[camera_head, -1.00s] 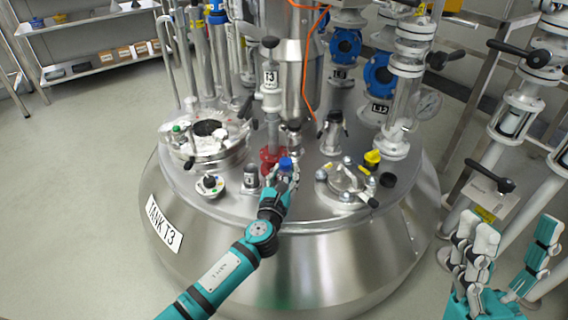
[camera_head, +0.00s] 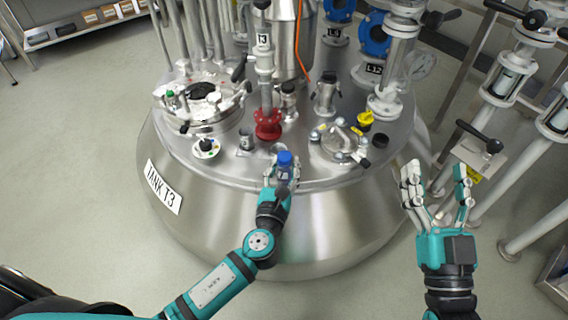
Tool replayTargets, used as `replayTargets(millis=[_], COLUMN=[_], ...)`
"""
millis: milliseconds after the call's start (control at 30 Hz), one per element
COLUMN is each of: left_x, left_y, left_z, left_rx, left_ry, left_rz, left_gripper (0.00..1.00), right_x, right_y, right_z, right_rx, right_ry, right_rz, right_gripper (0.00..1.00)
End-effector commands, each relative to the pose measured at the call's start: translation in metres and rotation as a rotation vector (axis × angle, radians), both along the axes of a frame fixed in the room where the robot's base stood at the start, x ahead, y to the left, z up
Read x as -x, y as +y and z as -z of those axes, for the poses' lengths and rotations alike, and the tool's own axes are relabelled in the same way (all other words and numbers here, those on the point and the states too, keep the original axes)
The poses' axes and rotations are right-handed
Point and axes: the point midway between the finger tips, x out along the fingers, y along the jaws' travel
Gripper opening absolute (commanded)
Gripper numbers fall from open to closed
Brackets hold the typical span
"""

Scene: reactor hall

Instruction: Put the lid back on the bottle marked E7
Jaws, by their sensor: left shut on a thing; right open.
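My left gripper (camera_head: 282,174) is shut on a small bottle with a blue cap (camera_head: 285,159), at the front edge of the tank top. The fingers cover most of the bottle's body, and no E7 mark can be read. I cannot tell whether the bottle touches the tank top. My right gripper (camera_head: 436,194) is open and empty, fingers pointing up in the picture, to the right of the tank. A black round piece (camera_head: 381,145) lies on the tank top at the right; I cannot tell whether it is a lid.
The steel tank top (camera_head: 225,172) carries a red flange (camera_head: 268,124), a small grey stub (camera_head: 246,139), a round hatch (camera_head: 338,142) and a yellow-topped fitting (camera_head: 365,121). Pipes with black handles (camera_head: 479,134) stand at the right. Grey floor is clear at the left.

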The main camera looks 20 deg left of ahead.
Motion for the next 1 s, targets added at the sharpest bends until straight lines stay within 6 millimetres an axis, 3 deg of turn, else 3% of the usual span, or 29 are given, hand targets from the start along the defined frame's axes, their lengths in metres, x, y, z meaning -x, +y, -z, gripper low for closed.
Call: replayTargets(millis=[67,100,333,833,1000], left_x=[0.0,0.0,0.0,0.001,0.015], left_y=[0.0,0.0,0.0,0.002,0.021], left_z=[0.0,0.0,0.0,-0.002,-0.022], left_rx=[0.0,0.0,0.0,-0.001,0.0], left_ry=[0.0,0.0,0.0,-0.001,-0.008], left_rz=[0.0,0.0,0.0,-0.001,-0.006], left_gripper=[0.01,0.3,0.0,0.0,0.0], right_x=[0.0,0.0,0.0,0.0,0.0], right_y=[0.0,0.0,0.0,0.0,0.0], right_z=[0.0,0.0,0.0,-0.001,-0.001], right_rx=[0.0,0.0,0.0,0.0,0.0], right_ry=[-0.001,-0.001,-0.001,-0.002,-0.002], right_rz=[0.0,0.0,0.0,-0.001,-0.001], right_gripper=[0.62,0.62,0.62,0.62,0.62])
